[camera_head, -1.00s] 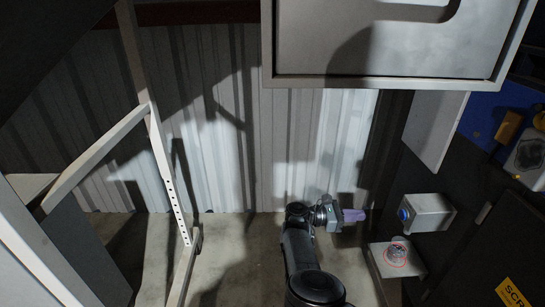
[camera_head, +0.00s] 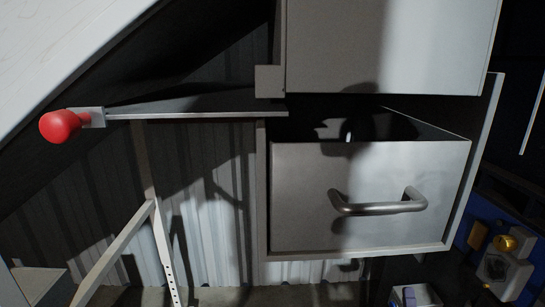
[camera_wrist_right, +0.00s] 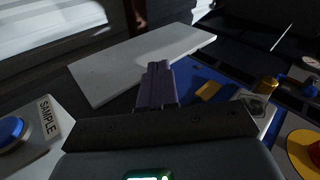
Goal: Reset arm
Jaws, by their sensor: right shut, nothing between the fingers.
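My right gripper (camera_wrist_right: 157,75) shows in the right wrist view, its purple fingers shut together with nothing between them. The fingers point away over a blue surface, beside a pale flat panel. I cannot make out the gripper in the head view. My left gripper is in neither view. A box labelled SAMPLE (camera_wrist_right: 45,135) with a blue button (camera_wrist_right: 10,130) is to the left of the right gripper, apart from it.
In the head view a grey drawer (camera_head: 300,200) with a metal handle (camera_head: 380,208) stands pulled out. A red knob (camera_head: 62,126) sits on a lever at left. A pale panel (camera_wrist_right: 140,62) and a yellow-and-red button (camera_wrist_right: 308,150) flank the right gripper.

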